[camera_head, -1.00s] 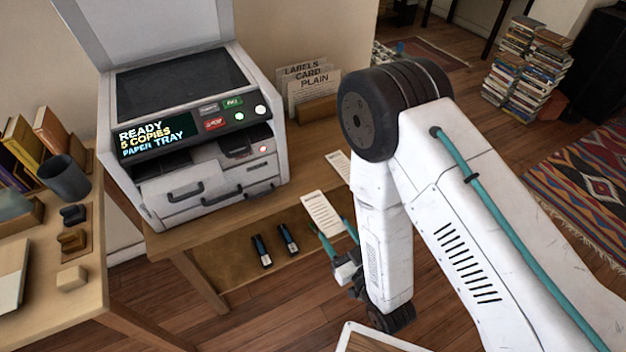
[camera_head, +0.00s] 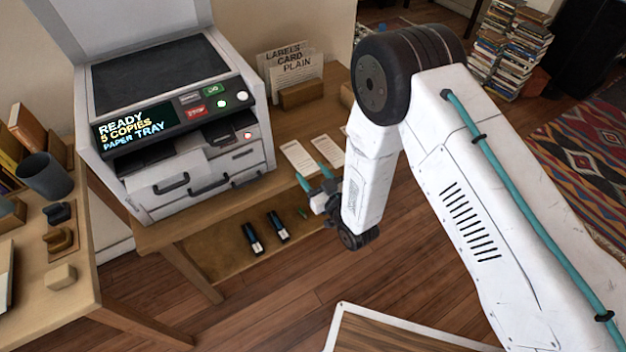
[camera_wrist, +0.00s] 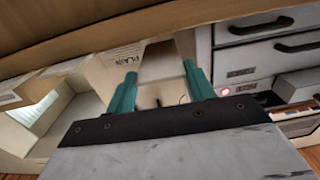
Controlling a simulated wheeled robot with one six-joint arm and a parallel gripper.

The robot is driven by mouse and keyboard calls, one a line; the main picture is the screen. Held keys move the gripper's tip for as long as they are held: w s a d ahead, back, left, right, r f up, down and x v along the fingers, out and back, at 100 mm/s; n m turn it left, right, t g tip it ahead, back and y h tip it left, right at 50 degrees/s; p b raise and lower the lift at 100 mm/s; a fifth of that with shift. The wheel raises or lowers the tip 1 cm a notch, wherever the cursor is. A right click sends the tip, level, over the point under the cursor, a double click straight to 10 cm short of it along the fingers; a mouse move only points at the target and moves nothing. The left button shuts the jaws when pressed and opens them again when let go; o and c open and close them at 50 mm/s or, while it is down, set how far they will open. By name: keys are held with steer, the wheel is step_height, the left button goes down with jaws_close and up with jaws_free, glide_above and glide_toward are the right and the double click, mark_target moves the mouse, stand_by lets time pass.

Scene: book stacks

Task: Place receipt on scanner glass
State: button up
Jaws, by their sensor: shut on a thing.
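The printer-scanner (camera_head: 225,175) stands on the wooden table at left with its lid raised. Its dark scanner glass (camera_head: 160,75) is bare. My gripper (camera_head: 313,177) is low, right of the printer, at the table's front edge. Its teal fingers are shut on a white printed receipt (camera_head: 299,157), which extends beyond the fingertips toward the table. A second white slip (camera_head: 328,149) lies on the tabletop just to the right. In the wrist view the two teal fingers of my gripper (camera_wrist: 160,85) stand apart with a pale strip between them; its print is not readable there.
A card holder (camera_head: 305,95) with labelled paper stands behind, right of the printer. Two dark cylinders (camera_head: 265,232) lie on the lower shelf. A side table (camera_head: 75,300) with a cup and books is at left.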

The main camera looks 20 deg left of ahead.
steer(key=shift+w+a+f, duration=0.1)
steer(key=shift+w+f, duration=0.05)
steer(key=shift+f, duration=0.65)
steer(key=shift+w+a+f, duration=0.1)
steer(key=shift+f, duration=0.7)
steer(key=shift+f, duration=0.15)
steer(key=o, duration=0.9)
steer(key=shift+o, duration=0.2)
steer(key=v, duration=0.7)
steer(key=shift+d+f, duration=0.25)
steer(key=shift+d, duration=0.25)
